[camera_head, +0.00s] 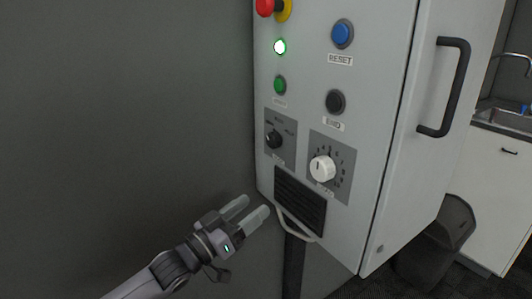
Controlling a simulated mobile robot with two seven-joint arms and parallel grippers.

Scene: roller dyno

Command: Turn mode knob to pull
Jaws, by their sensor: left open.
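The control cabinet (385,130) stands in the middle with its button panel facing me. The mode knob seems to be the small black knob (273,139) on a dark grey plate at the panel's left; its labels are too small to read surely. A larger white knob (322,167) with a numbered dial sits to its right. My left gripper (247,211) is open and empty, below and left of the black knob, apart from it, near the cabinet's lower left edge. My right gripper is not in view.
Above the knobs are a red emergency button (265,7), a lit lamp (280,47), a green button (280,85), a blue RESET button (342,33) and a black button (335,102). A black door handle (446,88) juts out right. A vent (300,203) sits below.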

